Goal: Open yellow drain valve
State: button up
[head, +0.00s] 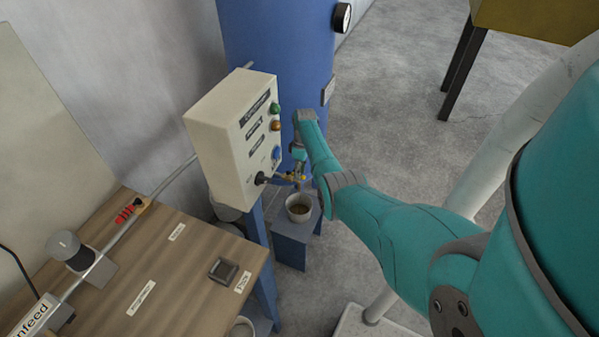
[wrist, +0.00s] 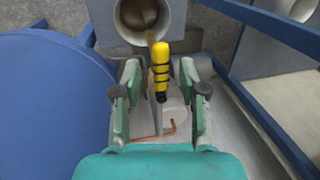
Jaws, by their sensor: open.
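The yellow drain valve handle (wrist: 161,60), with black bands, shows in the wrist view just beyond my gripper (wrist: 162,88). The open fingers stand on either side of the line of the handle, with a gap on both sides. The handle's dark lower end reaches between the fingers. In the head view my gripper (head: 299,168) is low beside the control box, and small yellow and brass parts show at its tips. The valve is partly hidden there.
A cup (head: 300,207) stands on a blue-grey stand (head: 290,243) below the valve; its mouth shows in the wrist view (wrist: 150,12). The blue tank (head: 275,50) and the control box (head: 215,130) are close by. A blue frame (wrist: 275,35) runs along the right in the wrist view.

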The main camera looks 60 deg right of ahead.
notch_tip(320, 180, up, 11)
jog(key=d, duration=0.2)
jog(key=shift+d+r, duration=0.15)
jog(key=shift+r, duration=0.05)
dwell(0.9)
